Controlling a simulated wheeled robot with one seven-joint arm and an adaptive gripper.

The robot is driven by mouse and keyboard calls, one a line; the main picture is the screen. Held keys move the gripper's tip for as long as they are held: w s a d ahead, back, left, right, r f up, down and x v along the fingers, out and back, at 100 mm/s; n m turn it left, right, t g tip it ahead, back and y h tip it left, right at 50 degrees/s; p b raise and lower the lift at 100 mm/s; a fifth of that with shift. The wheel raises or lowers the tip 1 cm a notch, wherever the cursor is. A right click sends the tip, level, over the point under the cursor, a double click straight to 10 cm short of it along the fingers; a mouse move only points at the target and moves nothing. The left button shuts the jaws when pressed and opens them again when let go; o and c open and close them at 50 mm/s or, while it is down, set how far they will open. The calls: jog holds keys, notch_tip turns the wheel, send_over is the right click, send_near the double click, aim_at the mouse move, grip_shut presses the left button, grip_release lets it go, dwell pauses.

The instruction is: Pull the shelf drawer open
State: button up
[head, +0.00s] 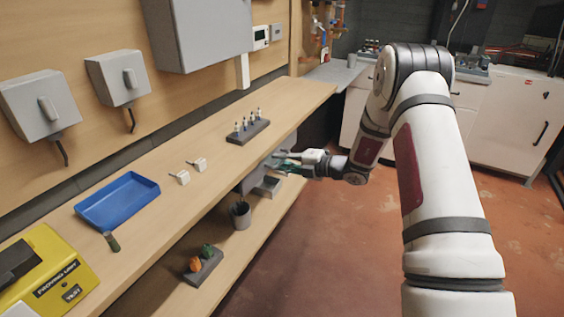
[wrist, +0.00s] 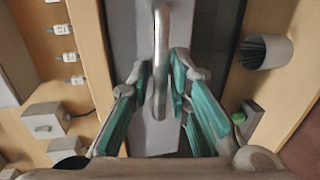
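The grey shelf drawer (head: 252,178) hangs under the wooden bench top, partly hidden by my gripper in the head view. Its front (wrist: 130,25) fills the middle of the wrist view. A metal bar handle (wrist: 161,60) stands out from it. My gripper (wrist: 160,68), with teal finger pads, has one finger on each side of the handle. Gaps show between the pads and the bar, so the gripper looks open. In the head view my gripper (head: 283,159) is at the bench's front edge, at the drawer. The drawer looks closed.
On the bench top (head: 215,130) are a blue tray (head: 118,200), a yellow unit (head: 50,275) and a dark rack (head: 248,131). The lower shelf holds a dark cup (head: 241,216) and a block with coloured items (head: 203,264). The red floor (head: 310,250) is clear.

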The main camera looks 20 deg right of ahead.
grip_shut()
jog(key=shift+s+d, duration=0.1)
jog(key=f+p+v, duration=0.3)
jog(key=v, duration=1.3)
jog(key=shift+s+d+f, duration=0.2)
jog(key=shift+s+d, duration=0.3)
jog(key=shift+s, duration=0.05)
grip_release()
jog(key=shift+d, duration=0.1)
jog(key=v, duration=1.2)
